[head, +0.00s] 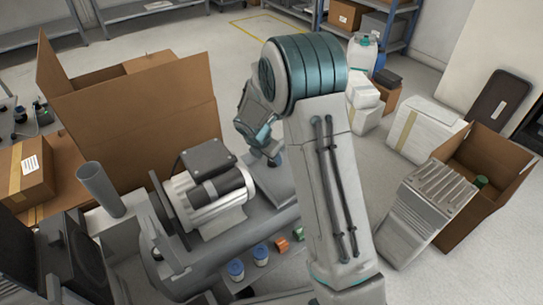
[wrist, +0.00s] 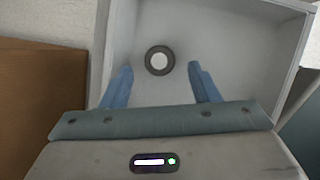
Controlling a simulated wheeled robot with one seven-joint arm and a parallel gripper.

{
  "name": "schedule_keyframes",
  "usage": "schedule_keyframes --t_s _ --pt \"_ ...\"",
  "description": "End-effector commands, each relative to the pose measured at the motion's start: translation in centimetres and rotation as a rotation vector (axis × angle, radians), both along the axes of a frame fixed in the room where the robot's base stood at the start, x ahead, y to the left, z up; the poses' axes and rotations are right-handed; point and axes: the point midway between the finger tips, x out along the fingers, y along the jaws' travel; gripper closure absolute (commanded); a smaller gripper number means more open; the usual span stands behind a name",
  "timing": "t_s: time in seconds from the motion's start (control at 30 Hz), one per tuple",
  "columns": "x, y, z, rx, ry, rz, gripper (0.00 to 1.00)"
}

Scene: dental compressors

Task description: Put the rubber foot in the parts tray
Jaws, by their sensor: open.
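A small dark ring with a pale centre, which looks like the rubber foot (wrist: 160,60), shows inside a light grey, straight-walled tray (wrist: 231,28) in the wrist view. I take this to be the parts tray. My gripper (wrist: 162,68) is open above the tray, with its two blue fingers apart on either side of the ring and not touching it. Whether the ring rests flat on the tray floor is hard to tell. In the head view my gripper (head: 273,158) is small and partly covered by my arm; the rubber foot cannot be made out there.
A compressor motor (head: 212,195) stands on a grey tank left of my arm. Blue-lidded jars (head: 236,269) and small orange pieces (head: 282,244) stand in front. A large open cardboard box (head: 140,110) stands behind the motor. Another open box (head: 490,165) is at right.

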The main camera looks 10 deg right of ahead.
Motion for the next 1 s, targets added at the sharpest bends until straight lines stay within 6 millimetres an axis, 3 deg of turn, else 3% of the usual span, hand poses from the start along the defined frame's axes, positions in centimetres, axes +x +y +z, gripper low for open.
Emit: schedule_keyframes --t_s 0.03,0.3,0.63,0.77,1.0 --pt "-0.3 0.4 1.7 0.001 -0.004 0.002 0.45" --pt "-1.7 2.0 6.7 0.001 -0.002 0.002 0.45" --pt "-3.2 2.2 9.5 0.019 -0.015 -0.068 0.45" --pt "-5.7 1.0 11.7 0.078 -0.056 -0.278 0.45" --pt "-12.9 -1.2 16.0 0.239 -0.152 -0.849 0.45"
